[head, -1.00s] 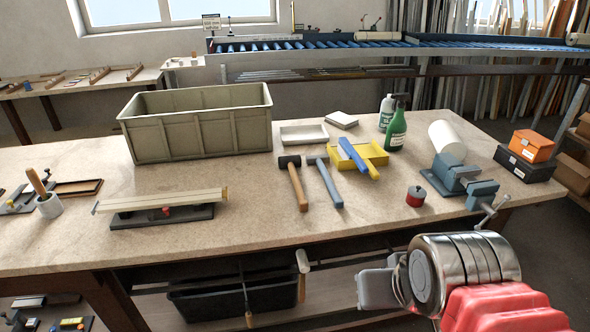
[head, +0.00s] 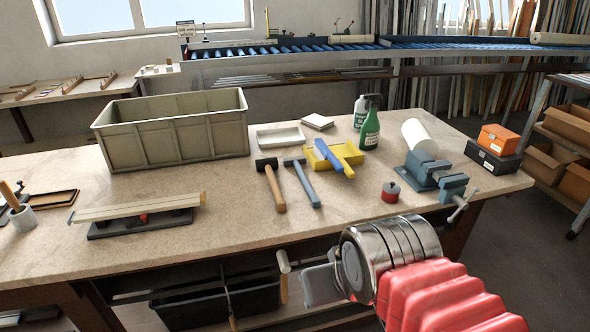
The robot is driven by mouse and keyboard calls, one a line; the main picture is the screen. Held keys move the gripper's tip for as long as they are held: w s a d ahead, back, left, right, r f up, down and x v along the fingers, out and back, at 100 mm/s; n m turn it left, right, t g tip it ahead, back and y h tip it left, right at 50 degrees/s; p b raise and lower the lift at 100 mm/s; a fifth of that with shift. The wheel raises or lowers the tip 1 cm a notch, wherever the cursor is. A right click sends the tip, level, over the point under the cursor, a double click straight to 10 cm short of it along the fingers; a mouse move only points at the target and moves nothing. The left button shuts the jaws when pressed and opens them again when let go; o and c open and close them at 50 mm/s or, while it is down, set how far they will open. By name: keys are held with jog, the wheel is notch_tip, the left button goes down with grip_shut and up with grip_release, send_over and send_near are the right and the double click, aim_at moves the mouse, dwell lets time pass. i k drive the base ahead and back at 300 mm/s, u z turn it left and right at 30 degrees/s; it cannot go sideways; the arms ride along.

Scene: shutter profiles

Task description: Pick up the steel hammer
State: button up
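Two hammers lie side by side on the workbench (head: 330,215) in the head view. One has a grey metal-looking head and a blue-grey handle, which fits the steel hammer (head: 305,183). The other, just left of it, is a mallet with a black head and wooden handle (head: 274,187). My gripper (head: 320,285) shows only as a grey part at the end of my red and chrome arm, in front of the bench's front edge. It is apart from both hammers, below and to the right of them in the picture. Its fingertips cannot be made out.
A yellow block with a blue-handled tool (head: 335,157) is close right of the hammers. A red-lidded tin (head: 390,192) and a blue vise (head: 438,177) stand further right. A large grey crate (head: 170,130) is behind left. Bench in front of the hammers is clear.

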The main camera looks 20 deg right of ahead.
aim_at(297, 160)
jog(key=z, duration=0.05)
jog(key=i, duration=1)
jog(key=u, duration=0.05)
